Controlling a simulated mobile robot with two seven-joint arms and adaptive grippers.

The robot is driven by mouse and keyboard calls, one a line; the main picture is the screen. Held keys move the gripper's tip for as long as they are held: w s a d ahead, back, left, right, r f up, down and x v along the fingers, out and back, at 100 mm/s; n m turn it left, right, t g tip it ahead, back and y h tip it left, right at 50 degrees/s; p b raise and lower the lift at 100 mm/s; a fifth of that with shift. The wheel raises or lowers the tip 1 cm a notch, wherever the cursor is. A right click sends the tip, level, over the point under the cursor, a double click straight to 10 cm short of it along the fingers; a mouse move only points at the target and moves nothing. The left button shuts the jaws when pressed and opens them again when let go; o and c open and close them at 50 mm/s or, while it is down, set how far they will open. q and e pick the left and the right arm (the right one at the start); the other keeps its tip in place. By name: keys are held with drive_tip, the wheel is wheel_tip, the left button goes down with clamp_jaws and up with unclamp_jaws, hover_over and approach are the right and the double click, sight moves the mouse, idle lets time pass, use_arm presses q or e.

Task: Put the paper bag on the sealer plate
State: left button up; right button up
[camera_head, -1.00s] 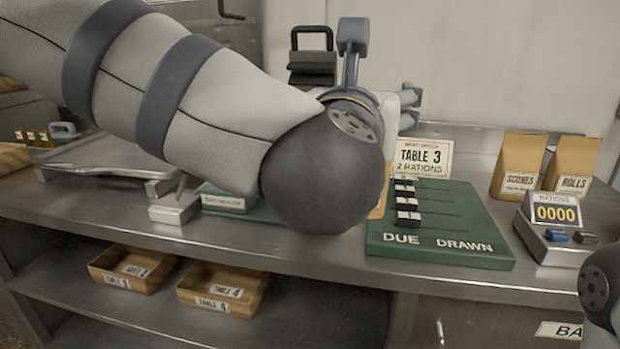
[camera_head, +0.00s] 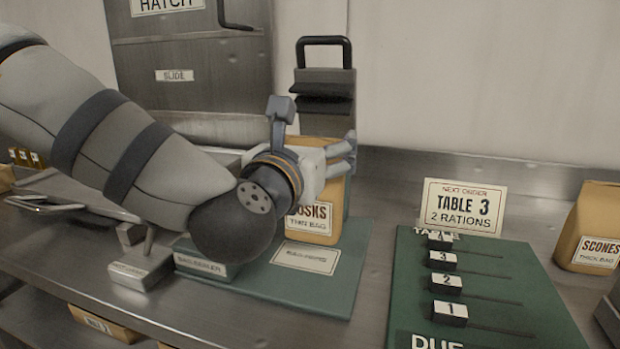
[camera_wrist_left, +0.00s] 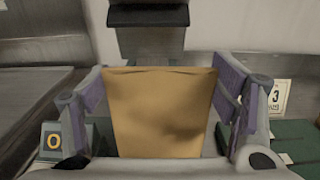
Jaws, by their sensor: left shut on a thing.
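The tan paper bag (camera_head: 333,190), with a label ending in "USKS, THIN BAG", is upright in the head view, partly hidden by my left gripper (camera_head: 343,152). The gripper is shut on the bag's upper part. In the left wrist view, the bag (camera_wrist_left: 160,112) sits between the two fingers. The bag sealer has a green base plate (camera_head: 345,270) and an upright post with a dark jaw (camera_head: 322,102) behind the bag. The bag's bottom is over the plate's back part; I cannot tell whether it touches. My right gripper is not in view.
A green board (camera_head: 520,320) with numbered black blocks lies right of the sealer. Behind it stands a "Table 3, 2 rations" card (camera_head: 460,207). A scones bag (camera_head: 592,228) stands farther right. A small labelled stand (camera_head: 142,268) is left of the sealer.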

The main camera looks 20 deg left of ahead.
sight(321, 222)
use_arm(q)
drive_tip(key=shift+w+a+f, duration=0.25)
drive_tip(key=shift+a+f, duration=0.1)
drive_tip(key=shift+f, duration=0.3)
drive_tip(key=f, duration=0.3)
drive_tip(key=shift+w+a+f+b, duration=0.15)
drive_tip(key=shift+a+f+b, duration=0.15)
drive_tip(key=shift+a+f, duration=0.05)
drive_tip(key=shift+f, duration=0.15)
drive_tip(key=o, duration=1.6)
